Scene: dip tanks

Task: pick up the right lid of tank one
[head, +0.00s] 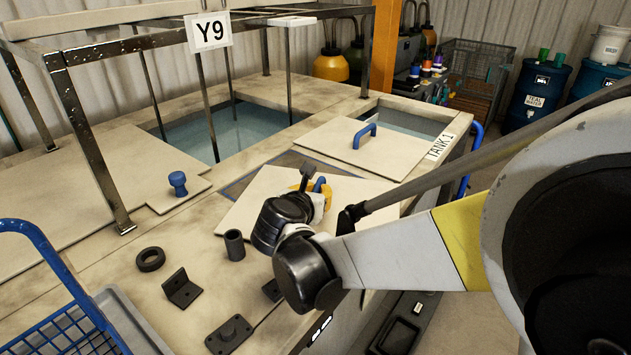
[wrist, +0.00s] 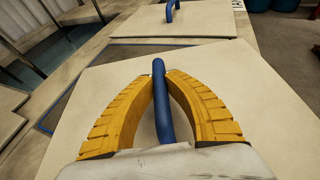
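Two pale lids with blue handles lie by the TANK 1 label (head: 440,147). My gripper (head: 316,188) is at the nearer lid (head: 250,207), above its middle. In the wrist view, the yellow fingers of my gripper (wrist: 160,77) close in from both sides on the blue handle (wrist: 159,98), their tips against it. The nearer lid (wrist: 235,90) sits askew to the tank edges, with a dark strip of opening (wrist: 75,75) bared at its far left. I cannot tell whether it is raised. The farther lid (head: 345,150) lies flat, partly beside open water.
A black ring (head: 151,259), a short tube (head: 234,245) and brackets (head: 182,289) lie on the near deck. A blue wire basket (head: 65,325) is at lower left.

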